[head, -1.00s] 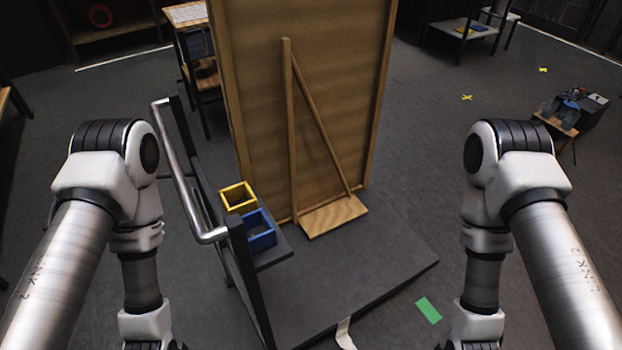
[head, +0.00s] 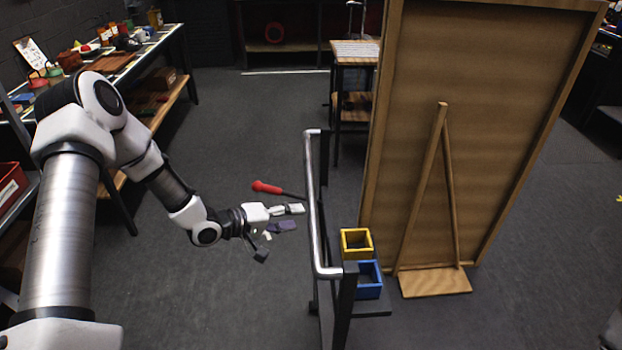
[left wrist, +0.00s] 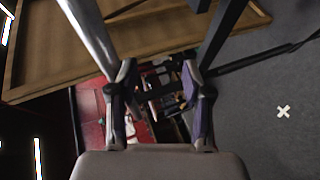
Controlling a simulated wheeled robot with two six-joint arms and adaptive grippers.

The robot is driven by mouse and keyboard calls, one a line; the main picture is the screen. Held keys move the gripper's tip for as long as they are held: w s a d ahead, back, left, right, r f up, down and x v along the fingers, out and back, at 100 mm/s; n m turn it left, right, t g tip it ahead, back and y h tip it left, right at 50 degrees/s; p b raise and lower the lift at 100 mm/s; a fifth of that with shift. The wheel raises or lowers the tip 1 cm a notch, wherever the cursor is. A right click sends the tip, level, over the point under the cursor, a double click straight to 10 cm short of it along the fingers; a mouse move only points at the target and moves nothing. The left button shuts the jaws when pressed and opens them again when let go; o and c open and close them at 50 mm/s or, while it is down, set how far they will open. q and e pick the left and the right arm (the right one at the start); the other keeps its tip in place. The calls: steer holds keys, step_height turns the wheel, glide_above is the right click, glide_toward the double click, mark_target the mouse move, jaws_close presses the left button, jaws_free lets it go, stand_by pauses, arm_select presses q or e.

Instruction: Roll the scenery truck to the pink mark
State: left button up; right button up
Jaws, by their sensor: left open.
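The scenery truck carries a tall wooden flat (head: 480,60) with a brace. Its upright metal push bar (head: 311,200) stands on the truck's left side. My left gripper (head: 295,218) is open and empty just left of the push bar, apart from it and pointing towards it. In the left wrist view the open fingers (left wrist: 160,95) show, with the push bar (left wrist: 88,32) running past at the upper left. No pink mark is visible. My right gripper is out of view.
A yellow box (head: 356,241) and a blue box (head: 369,281) sit on a small shelf by the push bar. A red-handled tool (head: 267,187) shows beyond my gripper. A cluttered workbench (head: 125,65) stands at left. The floor between is clear. A pale cross (left wrist: 283,112) marks the floor.

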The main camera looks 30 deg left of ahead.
mark_target(310, 187)
arm_select(q)
steer(key=w+a+r+t+h, duration=0.1)
steer(key=a+r+h, duration=0.15)
steer(key=r, duration=0.35)
steer(key=shift+n+y, duration=0.4)
steer(key=shift+y, duration=0.05)
steer(key=x, duration=0.8)
steer(key=shift+w+a+f, duration=0.15)
steer(key=shift+w+a, duration=0.15)
steer(key=shift+w, duration=0.05)
steer(key=shift+s, duration=0.1)
steer(key=shift+c, duration=1)
jaws_close()
